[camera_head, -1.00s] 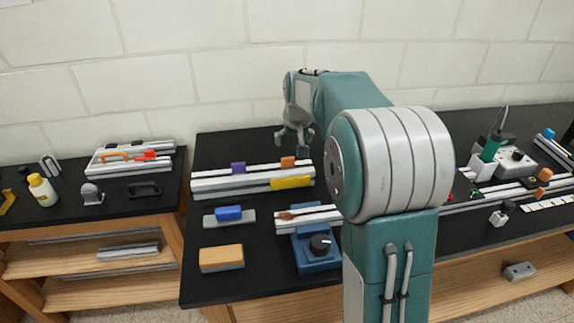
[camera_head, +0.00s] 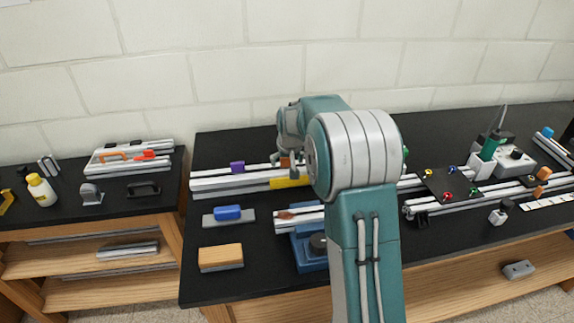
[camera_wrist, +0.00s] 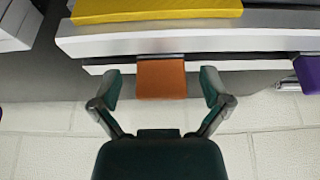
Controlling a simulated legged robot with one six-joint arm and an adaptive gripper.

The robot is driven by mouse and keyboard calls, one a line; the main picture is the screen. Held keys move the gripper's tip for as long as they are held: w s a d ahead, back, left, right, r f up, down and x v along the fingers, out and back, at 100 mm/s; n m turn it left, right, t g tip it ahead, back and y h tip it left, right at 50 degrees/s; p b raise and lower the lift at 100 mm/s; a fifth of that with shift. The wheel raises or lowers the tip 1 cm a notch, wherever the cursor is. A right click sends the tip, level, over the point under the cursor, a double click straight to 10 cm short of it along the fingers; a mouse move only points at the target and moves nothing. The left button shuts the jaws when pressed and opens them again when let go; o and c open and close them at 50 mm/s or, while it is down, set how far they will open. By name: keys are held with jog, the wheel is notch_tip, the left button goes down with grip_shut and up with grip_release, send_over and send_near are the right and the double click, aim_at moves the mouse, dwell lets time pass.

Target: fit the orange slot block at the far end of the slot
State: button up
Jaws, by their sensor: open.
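The orange slot block (camera_wrist: 161,79) sits at the rail (camera_wrist: 190,42) in the wrist view, between the two fingers of my open gripper (camera_wrist: 160,76). A gap shows on each side of the block, so the fingers do not appear to touch it. In the head view the orange block (camera_head: 284,163) is partly hidden by my gripper and arm at the right part of the rail (camera_head: 225,183). The purple block (camera_head: 237,167) sits further left on the same rail; it also shows at the right edge of the wrist view (camera_wrist: 307,73). The slot itself is mostly hidden.
A yellow piece (camera_head: 290,183) lies along the rail's front side, near the orange block. A blue block (camera_head: 228,212), a wooden block (camera_head: 221,257) and a blue fixture (camera_head: 308,250) stand in front. A white wall (camera_head: 230,70) is close behind the table.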

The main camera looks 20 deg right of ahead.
jog(key=shift+a, duration=0.1)
jog(key=c, duration=1.2)
jog(key=shift+c, duration=0.2)
jog(key=shift+r, duration=0.65)
jog(key=s+d+r, duration=0.2)
jog(key=s+r, duration=0.4)
jog(key=s+d+r, duration=0.2)
jog(key=s+r, duration=0.3)
jog(key=s, duration=0.2)
jog(key=shift+s+d+r, duration=0.2)
jog(key=shift+d+r, duration=0.05)
jog(key=shift+r, duration=0.15)
